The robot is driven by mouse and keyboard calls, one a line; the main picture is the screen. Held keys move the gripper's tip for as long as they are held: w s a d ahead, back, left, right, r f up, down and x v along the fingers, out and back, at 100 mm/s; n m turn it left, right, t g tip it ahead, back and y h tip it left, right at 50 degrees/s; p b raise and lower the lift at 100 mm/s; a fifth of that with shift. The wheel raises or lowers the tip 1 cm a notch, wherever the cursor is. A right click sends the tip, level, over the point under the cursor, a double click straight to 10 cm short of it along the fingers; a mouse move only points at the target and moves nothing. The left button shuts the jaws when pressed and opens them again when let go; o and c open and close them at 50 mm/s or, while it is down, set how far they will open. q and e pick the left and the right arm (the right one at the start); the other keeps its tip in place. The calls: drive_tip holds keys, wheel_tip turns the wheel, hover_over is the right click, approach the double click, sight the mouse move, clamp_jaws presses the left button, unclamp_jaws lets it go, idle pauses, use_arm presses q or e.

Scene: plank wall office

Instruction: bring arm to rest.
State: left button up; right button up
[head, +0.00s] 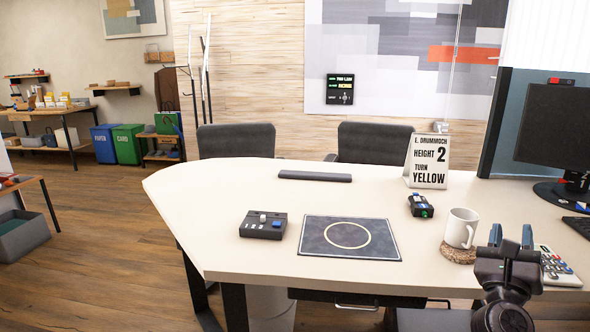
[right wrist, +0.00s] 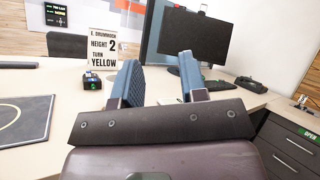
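My right gripper (head: 511,236) is at the lower right of the head view, over the front right part of the desk (head: 225,200). Its two blue fingers stand apart with nothing between them. The right wrist view shows the same open, empty gripper (right wrist: 159,75), with the desk and the monitor (right wrist: 196,38) beyond it. My left gripper is not in view.
A white mug (head: 460,227) on a coaster and a calculator (head: 557,266) flank my right gripper. A dark mat (head: 320,246), a control box (head: 264,225), a small black device (head: 420,206) and a sign (head: 428,162) stand farther left. The desk's left end is clear.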

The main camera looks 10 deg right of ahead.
drive_tip(key=s+a+f+n+y, duration=0.65)
drive_tip(key=f+n+y, duration=0.3)
drive_tip(key=n, duration=0.75)
drive_tip(key=s+a+f+n+y, duration=0.6)
drive_tip(key=s+f+n+y, duration=0.4)
drive_tip(key=n, duration=0.8)
drive_tip(key=s+f+n+g+h, duration=0.1)
drive_tip(key=s+f+n+g, duration=0.5)
drive_tip(key=s, duration=0.4)
drive_tip(key=s+f+n+g+h, duration=0.2)
drive_tip(key=s+f+n+g, duration=0.2)
drive_tip(key=s+f+n, duration=0.45)
drive_tip(key=shift+a+r+m+t, duration=0.7)
drive_tip(key=shift+a+m, duration=1.5)
drive_tip(key=shift+m, duration=1.75)
use_arm(q)
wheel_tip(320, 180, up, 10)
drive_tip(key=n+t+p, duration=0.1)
drive_tip(key=p, duration=1.3)
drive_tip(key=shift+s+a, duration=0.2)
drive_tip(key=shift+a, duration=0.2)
use_arm(e)
wheel_tip(320, 180, up, 10)
drive_tip(key=m+t+h, duration=0.1)
drive_tip(key=shift+s+d, duration=0.2)
drive_tip(key=shift+d, duration=0.2)
